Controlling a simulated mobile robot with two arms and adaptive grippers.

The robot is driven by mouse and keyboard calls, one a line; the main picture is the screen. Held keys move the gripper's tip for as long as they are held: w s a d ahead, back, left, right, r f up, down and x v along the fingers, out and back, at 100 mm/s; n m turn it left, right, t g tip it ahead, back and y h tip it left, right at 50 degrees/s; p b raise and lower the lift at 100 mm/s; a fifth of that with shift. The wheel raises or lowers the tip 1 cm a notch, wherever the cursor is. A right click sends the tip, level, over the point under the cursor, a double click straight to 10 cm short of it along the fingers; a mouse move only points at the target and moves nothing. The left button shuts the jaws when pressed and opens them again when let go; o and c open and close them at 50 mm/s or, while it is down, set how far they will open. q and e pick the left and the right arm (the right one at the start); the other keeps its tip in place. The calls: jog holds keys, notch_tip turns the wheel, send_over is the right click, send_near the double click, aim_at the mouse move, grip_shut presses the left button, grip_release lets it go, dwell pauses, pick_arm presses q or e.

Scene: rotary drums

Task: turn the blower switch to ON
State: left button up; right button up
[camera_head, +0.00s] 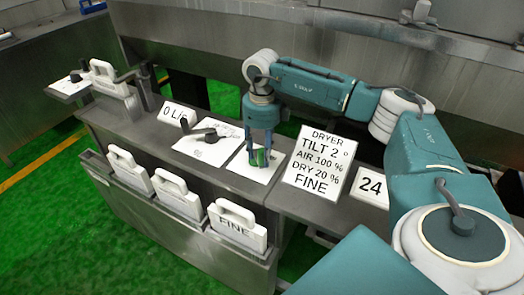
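My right gripper (259,157) points down over a white plate (263,177) on the grey console, its arm coming in from the right. Its fingertips are at the plate's upper part, around or in front of a small control that they mostly hide. I cannot tell whether the fingers touch it or are closed on it. No readable ON or blower label shows, so I cannot tell how the switch is set. Another white plate (190,151) to the left carries a dark lever handle (204,133). My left gripper is not in view.
A sign reading DRYER, TILT 2, AIR 100 %, DRY 20 %, FINE (319,166) stands close right of the gripper. A "24" sign (371,187) and a "0 L" sign (176,114) flank the controls. White handled blocks (239,233) fill the front rack (195,228).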

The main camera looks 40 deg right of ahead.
jog(key=shift+c, duration=0.5)
grip_shut()
jog(key=shift+a, duration=0.1)
jog(key=w+a+m+p, duration=0.2)
jog(key=w+m, duration=0.6)
jog(key=m, duration=1)
jog(key=shift+a, duration=0.6)
jog(key=shift+o, duration=0.5)
grip_release()
